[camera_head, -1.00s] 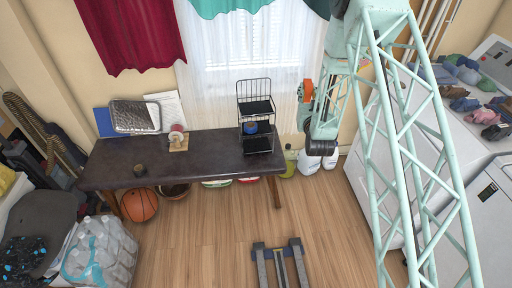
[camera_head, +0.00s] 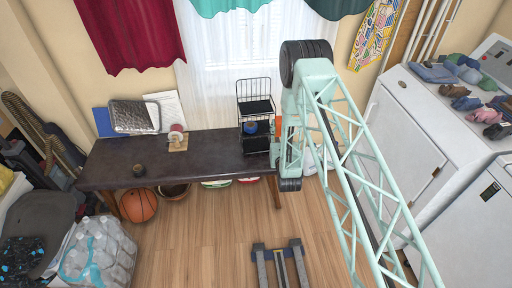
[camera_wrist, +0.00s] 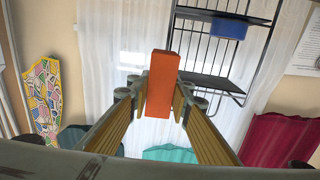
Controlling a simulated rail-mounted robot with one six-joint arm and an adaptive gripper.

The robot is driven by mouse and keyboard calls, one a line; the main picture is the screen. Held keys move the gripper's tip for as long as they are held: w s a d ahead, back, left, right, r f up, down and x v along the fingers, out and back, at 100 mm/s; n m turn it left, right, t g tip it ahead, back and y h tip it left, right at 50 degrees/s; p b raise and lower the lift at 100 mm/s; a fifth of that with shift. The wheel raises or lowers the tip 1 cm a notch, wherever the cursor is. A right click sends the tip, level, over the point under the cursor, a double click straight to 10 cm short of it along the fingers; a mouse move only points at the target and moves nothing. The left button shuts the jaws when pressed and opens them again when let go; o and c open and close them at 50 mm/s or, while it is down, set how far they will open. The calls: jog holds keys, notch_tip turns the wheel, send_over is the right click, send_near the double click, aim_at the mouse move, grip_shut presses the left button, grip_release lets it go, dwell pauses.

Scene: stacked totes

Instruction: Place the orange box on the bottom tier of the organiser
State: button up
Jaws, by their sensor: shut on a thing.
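The organiser (camera_head: 240,91) is a black wire rack with stacked shelves at the right end of the dark table. A blue object (camera_head: 251,128) sits on its middle shelf; it also shows in the wrist view (camera_wrist: 229,27). The wrist view appears upside down, with the organiser's wire frame (camera_wrist: 211,80) at upper right. My gripper (camera_wrist: 163,100) is shut on the orange box (camera_wrist: 162,75), which extends beyond the fingertips, apart from the rack in that view. In the head view my arm hides most of the gripper and box, just right of the organiser.
A white appliance (camera_head: 410,130) stands at right. Curtains hang behind.

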jog(key=s+a+f, duration=0.2)
jog(key=a+f, duration=0.1)
jog(key=f, duration=0.5)
jog(key=s+a+f+y, duration=0.1)
jog(key=s+a+f, duration=0.2)
jog(key=f, duration=0.4)
jog(key=shift+s+a+f+n+b, duration=0.25)
jog(key=shift+a+f+n+b, duration=0.15)
jog(key=shift+a+b, duration=0.1)
jog(key=shift+w, duration=0.1)
jog(key=b, duration=0.3)
send_over(256, 147)
jog(key=shift+s+d+f, duration=0.25)
jog(key=shift+s+f, duration=0.2)
jog(key=shift+f, duration=0.2)
jog(key=shift+w, duration=0.1)
jog(key=shift+w+a+b, duration=0.1)
jog(key=shift+w+b, duration=0.1)
jog(key=shift+b, duration=0.1)
jog(key=shift+w+f, duration=0.1)
jog(key=shift+f, duration=0.25)
jog(key=shift+f+b, duration=0.7)
jog(key=shift+f, duration=0.75)
